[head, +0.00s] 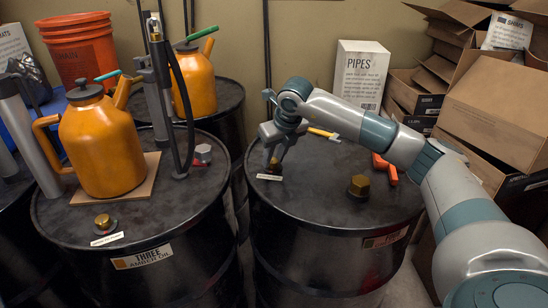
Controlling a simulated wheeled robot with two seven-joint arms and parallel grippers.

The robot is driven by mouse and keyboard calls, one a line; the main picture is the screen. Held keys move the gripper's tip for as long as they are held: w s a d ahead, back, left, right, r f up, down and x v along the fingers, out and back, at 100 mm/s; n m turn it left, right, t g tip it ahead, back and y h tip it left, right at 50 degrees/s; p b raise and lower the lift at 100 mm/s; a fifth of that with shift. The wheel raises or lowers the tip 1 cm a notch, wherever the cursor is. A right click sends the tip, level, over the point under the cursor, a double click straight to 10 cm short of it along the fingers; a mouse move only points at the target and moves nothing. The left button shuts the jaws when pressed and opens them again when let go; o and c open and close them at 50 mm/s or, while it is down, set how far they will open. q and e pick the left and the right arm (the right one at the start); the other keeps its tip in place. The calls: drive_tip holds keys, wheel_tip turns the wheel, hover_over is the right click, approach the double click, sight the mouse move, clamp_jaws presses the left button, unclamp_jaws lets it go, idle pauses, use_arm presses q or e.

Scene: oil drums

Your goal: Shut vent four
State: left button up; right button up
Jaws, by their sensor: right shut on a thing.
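My right gripper (272,157) reaches over the drum from the right and is shut on this vent cap from above. The fingers partly hide the cap, and I cannot tell how far it is turned. My left gripper is not in view.
Drum three (190,225) stands left, bearing an orange oil can (100,145), a tagged brass cap (103,221) and a pump with a hose (180,100). A red-orange tool (385,168) and a yellow-handled tool (323,133) lie on the right drum. Cardboard boxes (500,110) fill the back right.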

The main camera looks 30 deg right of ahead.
drive_tip(key=o, duration=1)
drive_tip(key=shift+o, duration=0.2)
drive_tip(key=shift+s+r, duration=0.2)
drive_tip(key=shift+r, duration=0.35)
use_arm(q)
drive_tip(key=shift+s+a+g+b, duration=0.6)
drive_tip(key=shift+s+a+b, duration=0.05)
drive_tip(key=shift+b, duration=0.2)
use_arm(e)
drive_tip(key=v, duration=1.6)
drive_tip(key=shift+s, duration=0.15)
drive_tip(key=shift+r, duration=0.1)
